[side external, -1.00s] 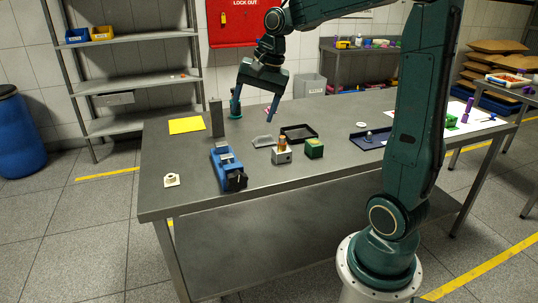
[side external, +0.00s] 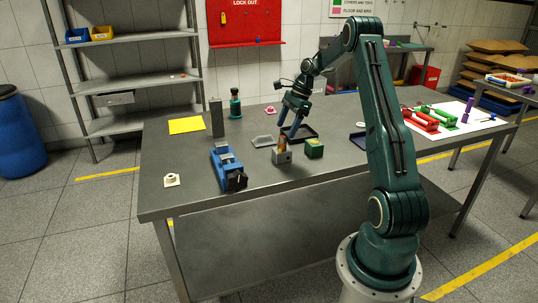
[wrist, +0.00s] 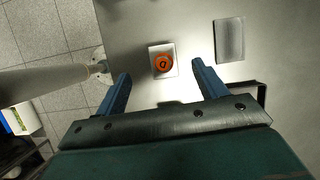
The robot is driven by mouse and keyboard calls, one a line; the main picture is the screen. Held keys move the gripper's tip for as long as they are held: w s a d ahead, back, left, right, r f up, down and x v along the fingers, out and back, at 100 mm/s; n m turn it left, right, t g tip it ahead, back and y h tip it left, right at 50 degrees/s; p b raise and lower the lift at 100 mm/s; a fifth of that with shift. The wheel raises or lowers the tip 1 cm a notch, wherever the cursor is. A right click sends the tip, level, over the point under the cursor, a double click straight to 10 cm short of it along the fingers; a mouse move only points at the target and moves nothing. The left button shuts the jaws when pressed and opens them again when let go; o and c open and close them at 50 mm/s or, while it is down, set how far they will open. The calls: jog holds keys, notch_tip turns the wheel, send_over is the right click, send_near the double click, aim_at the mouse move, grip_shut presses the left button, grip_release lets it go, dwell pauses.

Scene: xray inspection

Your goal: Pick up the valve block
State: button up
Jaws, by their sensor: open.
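The valve block is a small pale metal block (side external: 282,157) with an orange-brown knob on top. It stands upright on the grey table, left of a green block. In the wrist view the valve block (wrist: 154,70) shows from above, its round orange knob in the middle. My gripper (side external: 288,132) is above and just behind it, pointing down. In the wrist view my gripper (wrist: 161,72) has its two blue fingers spread wide, one on each side of the block in the picture. Nothing is held between them. The exact height gap is hard to tell.
A green block (side external: 314,148) stands close on the right, with a black tray (side external: 312,135) behind. A grey wedge-like piece (side external: 263,141) lies to the left. A blue vise-like device (side external: 227,166) is further left.

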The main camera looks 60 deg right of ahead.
aim_at(282, 143)
jog(key=shift+s+d+f+m, duration=0.3)
jog(key=shift+d+f, duration=0.25)
jog(key=shift+d, duration=0.05)
jog(key=shift+w+a+f, duration=0.2)
jog(key=shift+f, duration=0.35)
jog(key=shift+f, duration=0.1)
jog(key=shift+x, duration=3.05)
jog(key=c, duration=1.3)
jog(key=shift+c, duration=0.3)
